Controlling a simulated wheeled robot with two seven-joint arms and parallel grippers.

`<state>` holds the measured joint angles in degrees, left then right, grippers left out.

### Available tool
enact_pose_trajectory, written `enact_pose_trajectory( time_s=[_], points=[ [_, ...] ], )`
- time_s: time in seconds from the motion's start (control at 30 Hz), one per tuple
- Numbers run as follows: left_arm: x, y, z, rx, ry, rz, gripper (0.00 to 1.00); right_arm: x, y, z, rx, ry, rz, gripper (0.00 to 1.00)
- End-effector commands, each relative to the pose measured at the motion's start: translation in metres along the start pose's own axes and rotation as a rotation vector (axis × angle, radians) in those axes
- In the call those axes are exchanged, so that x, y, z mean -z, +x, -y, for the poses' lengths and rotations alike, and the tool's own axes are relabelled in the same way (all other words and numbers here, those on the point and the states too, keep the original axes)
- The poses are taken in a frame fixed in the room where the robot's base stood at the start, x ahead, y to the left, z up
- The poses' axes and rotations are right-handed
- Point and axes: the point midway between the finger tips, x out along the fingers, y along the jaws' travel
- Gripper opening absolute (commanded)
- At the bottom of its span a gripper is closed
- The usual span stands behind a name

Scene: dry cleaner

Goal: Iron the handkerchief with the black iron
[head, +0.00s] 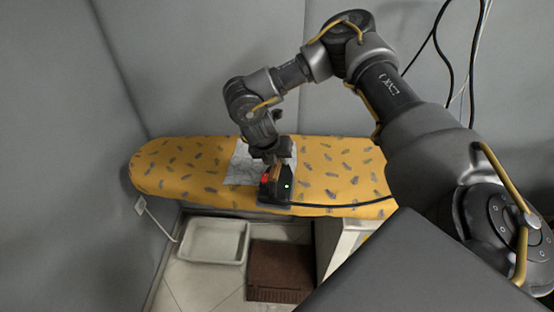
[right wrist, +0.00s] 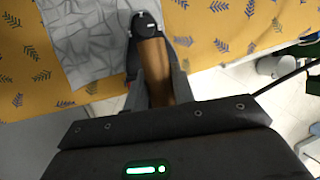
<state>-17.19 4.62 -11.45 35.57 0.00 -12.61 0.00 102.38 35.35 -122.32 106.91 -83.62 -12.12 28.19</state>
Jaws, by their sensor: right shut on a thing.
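The black iron (head: 276,190) is on the yellow ironing board (head: 185,165), its body over the lower right part of the handkerchief (head: 243,166). My right gripper (head: 272,160) is shut on the iron's brown handle from above. In the right wrist view the wooden handle (right wrist: 153,70) sits between the fingers, and the grey handkerchief (right wrist: 92,35) lies to the left of the iron. The iron's soleplate is hidden from sight. My left gripper is not in view.
A black cord (head: 345,205) runs from the iron to the right along the board. Below the board are a white tray (head: 216,241) and a brown box (head: 279,271). Grey walls stand close behind and left. The left part of the board is clear.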

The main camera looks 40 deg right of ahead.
Motion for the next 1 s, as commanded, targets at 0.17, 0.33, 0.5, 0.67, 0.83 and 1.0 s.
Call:
enact_pose_trajectory(
  time_s=[0.17,0.33,0.5,0.67,0.83,1.0],
  points=[
    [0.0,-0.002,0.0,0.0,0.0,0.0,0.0,-0.006,-0.003,-0.008,-0.12,-0.268,0.062,0.0],
    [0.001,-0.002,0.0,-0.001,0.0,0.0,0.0,-0.017,-0.005,-0.008,-0.209,-0.479,0.109,0.0],
    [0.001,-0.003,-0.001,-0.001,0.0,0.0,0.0,-0.033,-0.007,-0.003,-0.28,-0.649,0.147,0.0],
    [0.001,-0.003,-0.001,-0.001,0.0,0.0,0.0,-0.051,-0.009,0.006,-0.338,-0.79,0.178,0.0],
    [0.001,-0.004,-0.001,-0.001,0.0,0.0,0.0,-0.07,-0.012,0.017,-0.4,-0.94,0.211,0.0],
    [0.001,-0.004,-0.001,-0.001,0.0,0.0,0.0,-0.081,-0.011,0.023,-0.471,-1.11,0.245,0.0]
  ],
)
